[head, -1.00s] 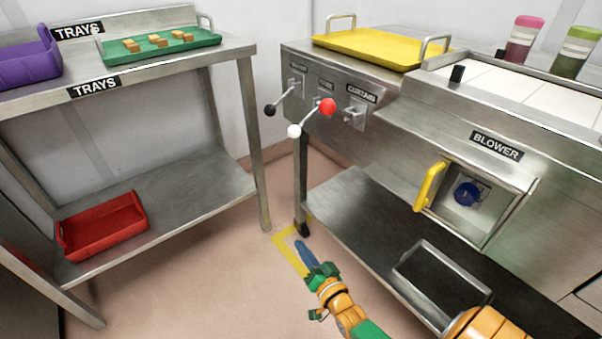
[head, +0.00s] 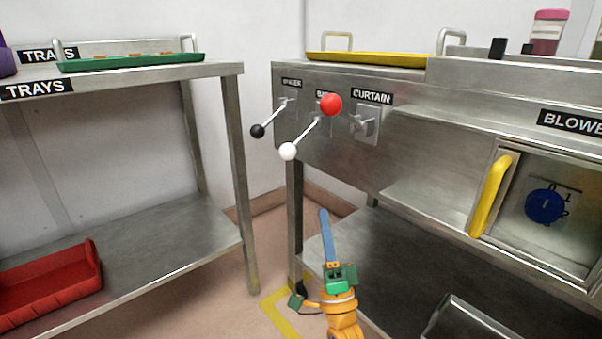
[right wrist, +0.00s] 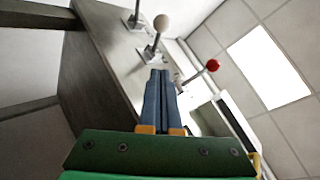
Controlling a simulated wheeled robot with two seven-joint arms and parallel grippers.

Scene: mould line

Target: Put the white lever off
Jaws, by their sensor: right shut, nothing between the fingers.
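The white lever (head: 289,151) has a white ball knob on a metal rod that slants down and to the left from the front panel of the steel machine. It also shows in the right wrist view (right wrist: 161,23). A black-knobbed lever (head: 257,131) is to its left, also slanting down. A red-knobbed lever (head: 331,104) by the CURTAIN label is to its right, pointing up. My right gripper (head: 324,212) is below the white knob, pointing up, with its blue fingers (right wrist: 160,75) together, empty and apart from the levers. My left gripper is not in view.
A steel rack with a green tray (head: 130,62) and a red tray (head: 50,285) stands at left. A yellow tray (head: 370,59) lies on the machine. A yellow handle (head: 490,195) juts out at right, beside a blue dial (head: 545,206).

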